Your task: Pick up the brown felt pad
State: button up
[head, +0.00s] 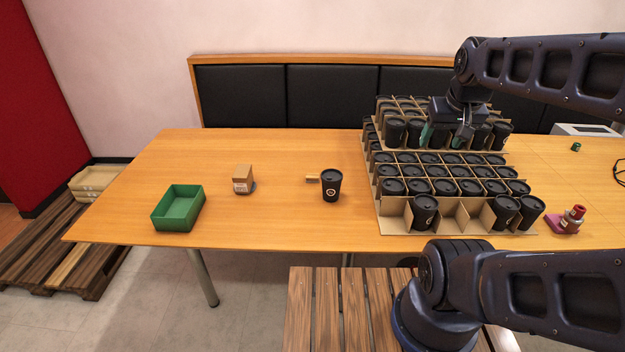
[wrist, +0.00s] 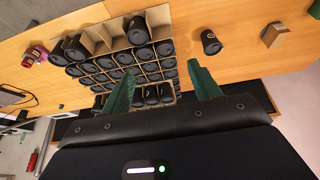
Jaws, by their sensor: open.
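I cannot make out a brown felt pad for certain. My gripper (head: 444,138) is over the crates of black cups at the right, well away from that piece. In the wrist view its green fingers (wrist: 163,82) are spread wide with nothing held between them. The lone cup also shows in the wrist view (wrist: 211,43).
Cardboard dividers (head: 463,214) hold many black cups, stacked higher at the back. A green tray (head: 178,208) stands left. A red-and-purple device (head: 567,220) stands right. The table's left half has free room.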

jog(key=shift+w, duration=0.1)
jog(key=w+a+r+n+g, duration=0.1)
jog(key=w+a+n, duration=0.1)
jog(key=w, duration=0.6)
jog(key=w+a+r+n+g, duration=0.1)
jog(key=w+a+n, duration=0.15)
jog(key=w, duration=0.55)
jog(key=n+g+h, duration=0.3)
jog(key=n+h, duration=0.3)
jog(key=n, duration=0.8)
send_over(312, 175)
jog(key=a, duration=0.6)
notch_tip(312, 175, down, 38)
jog(key=shift+m, duration=0.25)
jog(key=shift+x, duration=5.2)
jog(key=shift+w+d+r, duration=0.1)
jog(key=shift+w+d, duration=0.05)
jog(key=c, duration=1.1)
